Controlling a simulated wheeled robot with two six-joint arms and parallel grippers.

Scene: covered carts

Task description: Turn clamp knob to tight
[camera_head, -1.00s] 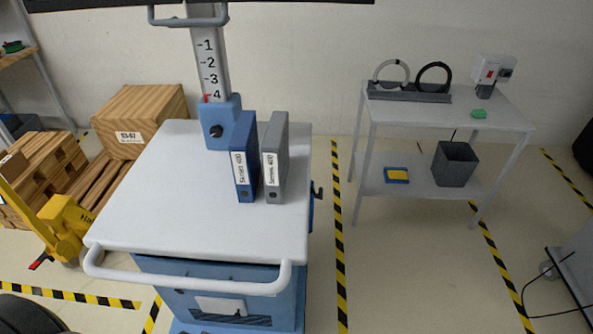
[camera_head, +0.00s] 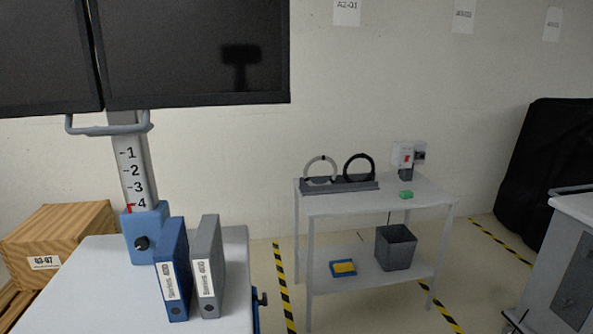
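The clamp knob (camera_head: 142,243) is a small black knob on the front of the blue clamp block (camera_head: 150,222). The block sits at the foot of a grey column (camera_head: 131,165) marked 1 to 4, with a red pointer near the 4. The column stands on a white-topped cart (camera_head: 92,290) at the lower left. Another black knob (camera_head: 262,298) shows at the cart's right side. I cannot tell from the picture whether the clamp knob is tight. Neither of my grippers is in view.
A blue binder (camera_head: 172,270) and a grey binder (camera_head: 207,268) stand right of the clamp block. Two dark screens (camera_head: 195,50) hang above the column. A grey side table (camera_head: 385,200) stands at the wall. Striped floor tape (camera_head: 284,285) runs between cart and table.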

